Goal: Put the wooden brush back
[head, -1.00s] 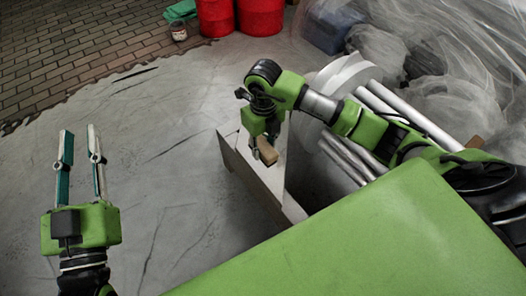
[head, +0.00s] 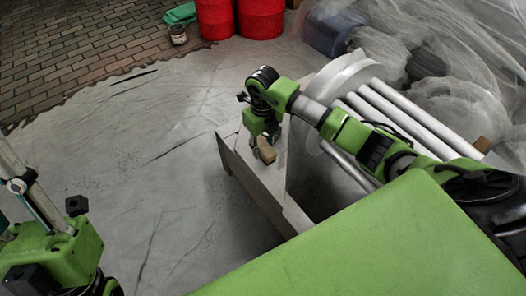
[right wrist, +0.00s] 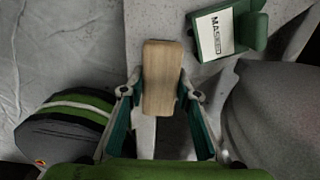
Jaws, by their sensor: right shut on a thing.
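The wooden brush (head: 267,154) shows as a small light-brown block in the head view. In the right wrist view, its pale wood-grained top (right wrist: 161,75) points away from me, between the fingers. My right gripper (head: 262,141) is shut on it and points down over the narrow grey-white stand (head: 238,165). I cannot tell whether the brush touches the stand, and its lower side is hidden. My left gripper (head: 30,225) is at the left edge of the head view, partly cut off, its fingers apart and nothing seen between them.
White tubes (head: 405,120) and clear plastic sheeting (head: 460,60) lie behind my right arm. Red drums (head: 215,18) and a small can (head: 178,35) stand at the back. The sheeted floor at left is mostly clear.

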